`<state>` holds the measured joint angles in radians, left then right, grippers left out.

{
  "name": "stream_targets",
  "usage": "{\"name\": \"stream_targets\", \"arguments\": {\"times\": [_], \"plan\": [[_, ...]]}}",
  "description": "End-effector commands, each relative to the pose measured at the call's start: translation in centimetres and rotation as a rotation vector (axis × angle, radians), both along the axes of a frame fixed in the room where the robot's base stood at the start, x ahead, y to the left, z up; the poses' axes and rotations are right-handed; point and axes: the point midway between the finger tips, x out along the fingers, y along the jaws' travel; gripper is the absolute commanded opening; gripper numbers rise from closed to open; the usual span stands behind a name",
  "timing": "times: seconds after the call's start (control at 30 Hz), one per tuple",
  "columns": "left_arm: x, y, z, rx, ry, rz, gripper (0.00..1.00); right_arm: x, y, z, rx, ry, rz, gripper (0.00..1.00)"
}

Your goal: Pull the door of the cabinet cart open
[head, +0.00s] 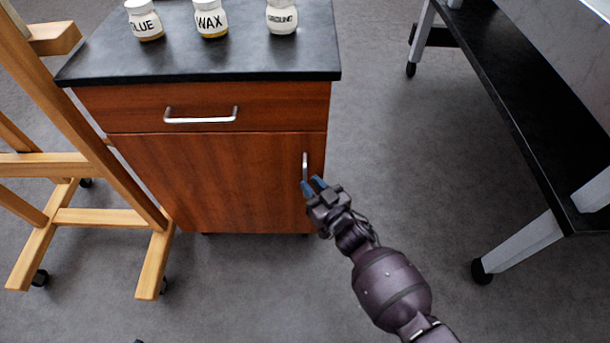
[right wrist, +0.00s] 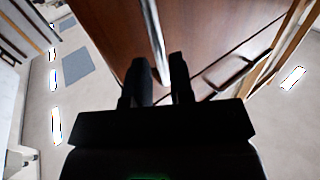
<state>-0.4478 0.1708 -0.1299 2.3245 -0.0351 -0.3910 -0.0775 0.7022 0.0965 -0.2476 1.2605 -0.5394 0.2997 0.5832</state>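The cabinet cart has a reddish-brown wooden door (head: 215,185) below a drawer, and the door looks closed against its frame. The door's upright metal handle (head: 305,165) is near its right edge; it also shows as a bright bar in the right wrist view (right wrist: 155,35). My right gripper (head: 314,185) is at the handle's lower end. In the right wrist view its dark fingers (right wrist: 160,75) are apart, with the handle running down between them. I see no clear grip on the handle. My left gripper is not in view.
The drawer has a horizontal handle (head: 200,116). Jars labelled GLUE (head: 145,22), WAX (head: 211,20) and a third stand on the dark top (head: 240,62). A wooden easel (head: 75,120) stands close on the left. A dark-shelved table (head: 520,95) is at right. Floor between is clear.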

Motion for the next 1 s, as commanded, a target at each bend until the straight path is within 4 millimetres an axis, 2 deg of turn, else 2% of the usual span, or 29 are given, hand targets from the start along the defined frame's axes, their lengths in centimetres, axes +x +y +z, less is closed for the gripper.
{"name": "stream_targets", "arguments": {"times": [0.03,0.3,0.67,0.8,1.0], "plan": [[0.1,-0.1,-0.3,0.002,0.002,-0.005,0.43,0.4,0.5,-0.5,0.001,0.006,0.001,0.22],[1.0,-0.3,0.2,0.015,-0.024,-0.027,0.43,2.4,1.7,-0.2,0.001,0.002,0.0,0.22],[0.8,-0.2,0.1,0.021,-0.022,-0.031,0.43,2.7,1.8,0.1,0.001,0.0,0.0,0.22],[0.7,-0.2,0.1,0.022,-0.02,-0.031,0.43,2.7,1.8,0.1,0.001,0.0,0.0,0.0],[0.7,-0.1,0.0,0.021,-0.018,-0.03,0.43,2.7,1.8,0.1,0.001,0.0,0.0,0.0]]}}
